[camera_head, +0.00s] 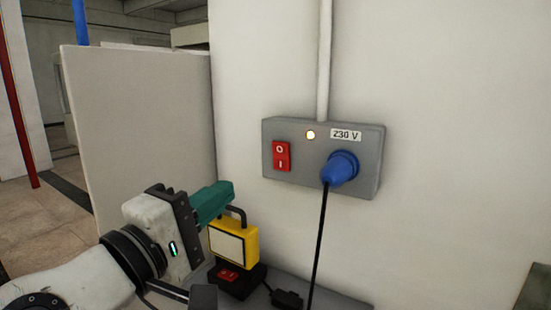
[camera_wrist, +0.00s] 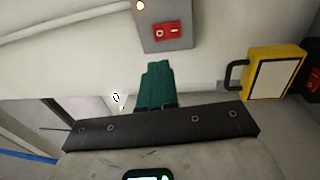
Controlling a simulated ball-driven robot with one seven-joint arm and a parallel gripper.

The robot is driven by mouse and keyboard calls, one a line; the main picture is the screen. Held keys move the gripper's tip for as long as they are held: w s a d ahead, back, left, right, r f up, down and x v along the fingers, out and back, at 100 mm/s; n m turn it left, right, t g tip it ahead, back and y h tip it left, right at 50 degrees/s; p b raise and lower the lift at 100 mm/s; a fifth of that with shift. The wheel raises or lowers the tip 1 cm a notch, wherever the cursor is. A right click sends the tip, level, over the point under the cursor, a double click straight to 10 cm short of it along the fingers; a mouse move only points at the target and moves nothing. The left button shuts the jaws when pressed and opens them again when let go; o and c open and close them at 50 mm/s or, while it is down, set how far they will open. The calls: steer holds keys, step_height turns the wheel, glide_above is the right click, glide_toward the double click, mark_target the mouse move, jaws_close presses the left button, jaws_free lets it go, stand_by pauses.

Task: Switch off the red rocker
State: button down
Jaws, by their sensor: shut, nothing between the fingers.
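The red rocker (camera_head: 281,156) sits on the left of the front of a grey wall box (camera_head: 300,180), with O above I. Which half is pressed in I cannot tell. A small lamp (camera_head: 310,135) on the box glows. My gripper (camera_head: 228,188) has green fingers, shut and empty, below and left of the rocker, apart from it. In the wrist view the fingertips (camera_wrist: 158,66) point towards the box, and the rocker (camera_wrist: 167,31) shows clear just beyond them. A second, smaller red rocker (camera_head: 228,274) is on a black unit low down.
A blue plug (camera_head: 342,168) with a hanging black cable (camera_head: 319,240) is in the box, right of the rocker. A yellow framed lamp (camera_head: 233,245) with a black handle stands close below my fingers. A pale panel (camera_head: 140,130) stands at left. The wall right of the box is clear.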

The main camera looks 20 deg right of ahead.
mark_target(280, 149)
stand_by(0.3)
steer(key=p+x, duration=0.4)
steer(key=x, duration=0.9)
steer(key=shift+r, duration=0.1)
steer(key=shift+w+d, duration=0.3)
steer(key=shift+d, duration=0.1)
steer(key=shift+w+d+r, duration=0.1)
steer(key=shift+w+d, duration=0.05)
steer(key=shift+d, duration=0.05)
